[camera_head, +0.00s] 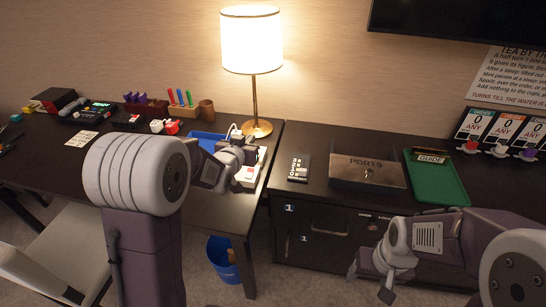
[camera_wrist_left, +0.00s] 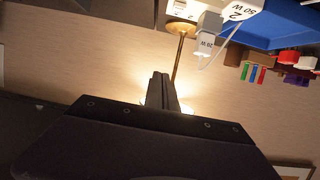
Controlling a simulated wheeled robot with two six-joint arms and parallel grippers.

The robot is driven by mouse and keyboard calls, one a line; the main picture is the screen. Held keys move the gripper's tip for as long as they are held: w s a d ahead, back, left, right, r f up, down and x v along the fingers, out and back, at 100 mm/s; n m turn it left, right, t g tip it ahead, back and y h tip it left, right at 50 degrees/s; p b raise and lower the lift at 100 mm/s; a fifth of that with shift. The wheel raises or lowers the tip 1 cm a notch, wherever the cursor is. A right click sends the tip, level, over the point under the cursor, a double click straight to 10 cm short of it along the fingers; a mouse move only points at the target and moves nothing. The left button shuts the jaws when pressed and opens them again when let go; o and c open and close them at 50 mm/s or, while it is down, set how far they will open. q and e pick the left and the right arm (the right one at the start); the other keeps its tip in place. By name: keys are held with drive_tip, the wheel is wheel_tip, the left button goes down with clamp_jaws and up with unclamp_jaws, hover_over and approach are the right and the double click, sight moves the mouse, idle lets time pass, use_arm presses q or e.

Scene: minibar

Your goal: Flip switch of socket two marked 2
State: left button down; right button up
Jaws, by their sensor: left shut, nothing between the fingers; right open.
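A white power strip (camera_head: 249,174) lies on the left desk in front of the lamp, with a small red spot near its front. My left gripper (camera_head: 245,140) is over its far part and hides much of it. In the left wrist view, which looks upside down, the gripper's shut fingers (camera_wrist_left: 163,88) point at white plugs, one tagged 20 W (camera_wrist_left: 205,43). A tag with a 2 and 50 W (camera_wrist_left: 238,10) shows at the top edge. The switch marked 2 cannot be made out. My right gripper (camera_head: 371,283) is open and empty, low before the right cabinet.
The lit lamp (camera_head: 255,100) stands close behind the left gripper. A blue tray (camera_head: 207,138) lies to its left. A remote (camera_head: 299,168), a box marked PORTS (camera_head: 367,172) and a green tray (camera_head: 437,180) are on the right cabinet.

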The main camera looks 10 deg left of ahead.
use_arm(q)
drive_tip(key=shift+a+f+b, duration=0.6)
drive_tip(key=shift+f+b, duration=0.45)
drive_tip(key=shift+f, duration=2.05)
drive_tip(key=b+x, duration=0.1)
drive_tip(key=x, duration=0.9)
drive_tip(key=shift+w+a+f, duration=0.15)
drive_tip(key=shift+w+f, duration=0.05)
drive_tip(key=shift+f, duration=0.05)
drive_tip(key=f, duration=0.2)
drive_tip(key=shift+s+f+b, duration=0.3)
drive_tip(key=shift+f+b, duration=0.05)
drive_tip(key=shift+f, duration=0.05)
drive_tip(key=shift+s+f, duration=0.1)
drive_tip(key=shift+f, duration=0.35)
use_arm(e)
drive_tip(key=shift+f, duration=2.65)
